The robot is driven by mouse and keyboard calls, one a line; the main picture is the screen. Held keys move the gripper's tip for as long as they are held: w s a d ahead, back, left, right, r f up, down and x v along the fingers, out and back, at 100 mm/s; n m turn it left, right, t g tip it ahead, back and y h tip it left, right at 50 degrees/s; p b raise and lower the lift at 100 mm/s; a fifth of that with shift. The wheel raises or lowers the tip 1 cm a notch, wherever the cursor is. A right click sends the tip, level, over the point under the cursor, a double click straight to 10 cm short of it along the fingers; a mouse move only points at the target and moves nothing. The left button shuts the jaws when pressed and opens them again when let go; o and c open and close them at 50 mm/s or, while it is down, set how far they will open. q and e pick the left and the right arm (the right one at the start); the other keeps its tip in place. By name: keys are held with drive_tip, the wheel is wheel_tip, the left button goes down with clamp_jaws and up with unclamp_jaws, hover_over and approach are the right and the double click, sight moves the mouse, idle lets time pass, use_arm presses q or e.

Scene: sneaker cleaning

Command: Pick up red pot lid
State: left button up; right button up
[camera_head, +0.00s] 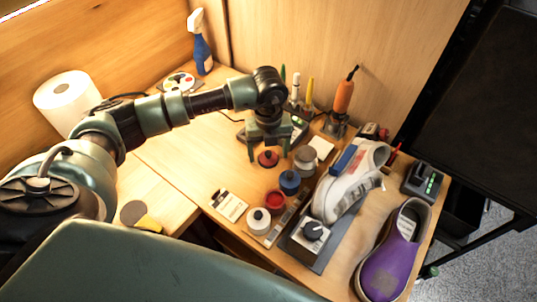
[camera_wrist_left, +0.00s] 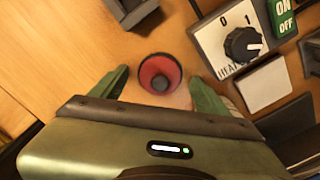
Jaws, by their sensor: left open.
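The red pot lid (camera_head: 268,160), a small red disc with a dark knob, lies on the wooden table. In the left wrist view the red lid (camera_wrist_left: 160,75) shows between the two green fingers. My left gripper (camera_head: 268,154) points down over the lid, its fingers apart on either side of it. It is open and holds nothing; its fingers (camera_wrist_left: 160,88) show gaps to the lid in the wrist view. An open pot with red contents (camera_head: 275,199) stands nearer the front. My right gripper is not in view.
A blue pot (camera_head: 289,181), a grey pot (camera_head: 306,158) and a white-topped pot (camera_head: 258,220) stand close by. A control box with a dial (camera_wrist_left: 240,42) is beside the lid in the wrist view. A white sneaker (camera_head: 348,180) and purple clog (camera_head: 391,255) lie to the right.

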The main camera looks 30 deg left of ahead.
use_arm(q)
drive_tip(key=c, duration=1.4)
